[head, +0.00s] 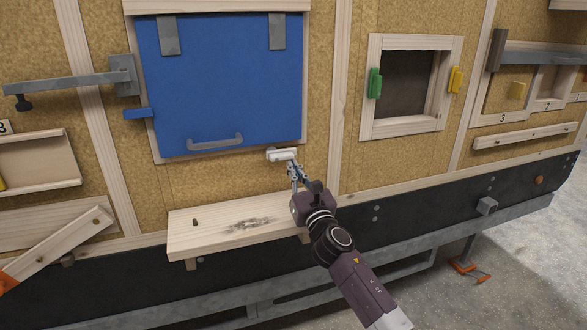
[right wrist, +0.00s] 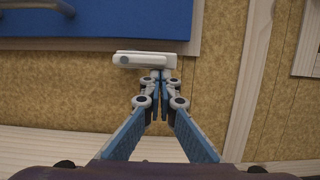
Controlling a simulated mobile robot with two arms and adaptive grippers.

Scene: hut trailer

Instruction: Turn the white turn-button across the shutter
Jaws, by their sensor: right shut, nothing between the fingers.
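The white turn-button (head: 283,154) lies level at the lower right corner of the blue shutter (head: 222,75), along the bottom of its wooden frame. The shutter hangs closed from two grey hinges and has a grey handle (head: 215,142). In the right wrist view the turn-button (right wrist: 145,59) lies just below the blue panel (right wrist: 110,20). My right gripper (head: 292,166) is shut and empty, its fingertips right under the turn-button; in the right wrist view the fingertips (right wrist: 160,74) meet its lower edge near its right end. Whether they touch is unclear. My left gripper is out of view.
A wooden shelf (head: 235,222) juts out below the shutter, left of my right arm. A blue tab (head: 139,114) sits at the frame's left side, under a grey bar (head: 70,83). A framed opening (head: 370,88) with green and yellow tabs is to the right.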

